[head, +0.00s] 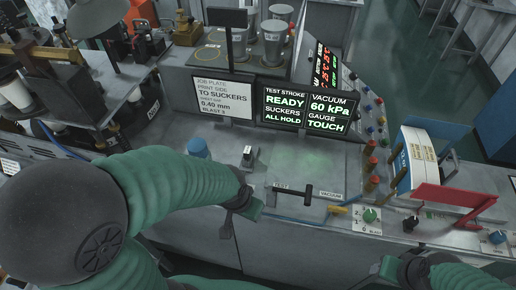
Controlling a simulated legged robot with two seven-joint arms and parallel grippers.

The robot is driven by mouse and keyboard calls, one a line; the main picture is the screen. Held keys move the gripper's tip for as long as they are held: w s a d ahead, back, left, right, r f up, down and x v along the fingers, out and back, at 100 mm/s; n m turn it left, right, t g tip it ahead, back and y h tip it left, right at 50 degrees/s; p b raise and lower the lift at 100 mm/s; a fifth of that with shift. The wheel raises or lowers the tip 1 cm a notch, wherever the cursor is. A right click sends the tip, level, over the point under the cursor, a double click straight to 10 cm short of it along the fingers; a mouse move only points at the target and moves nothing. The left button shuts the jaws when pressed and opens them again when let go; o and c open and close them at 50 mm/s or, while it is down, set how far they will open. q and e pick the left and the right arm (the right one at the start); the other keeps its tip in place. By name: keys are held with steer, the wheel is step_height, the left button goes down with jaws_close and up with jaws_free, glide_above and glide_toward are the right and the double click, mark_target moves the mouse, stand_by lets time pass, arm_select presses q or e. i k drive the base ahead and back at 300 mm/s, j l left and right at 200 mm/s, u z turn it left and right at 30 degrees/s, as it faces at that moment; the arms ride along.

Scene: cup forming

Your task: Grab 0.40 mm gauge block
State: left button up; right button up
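I cannot pick out a block marked 0.40 mm in the head view. The job plate (222,98) carries the text "0.40 mm". A small dark and silver piece (248,155) stands on the grey bench behind my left gripper; I cannot tell whether it is a block or a knob. My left gripper (243,207) is over the bench, left of the black TEST handle (293,191), with no object visible in it. My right gripper (396,268) is low at the right, near the bench's front edge, partly cut off by the frame. The finger gaps of both are unclear.
A display (300,110) reads READY, ALL HOLD, 60 kPa and TOUCH. A blue-capped piece (197,148) stands near my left arm. A greenish plate (305,160) is clear.

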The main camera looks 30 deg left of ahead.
mark_target(247, 153)
steer(key=k+j+u, duration=0.1)
steer(key=u, duration=0.25)
steer(key=j+u, duration=0.3)
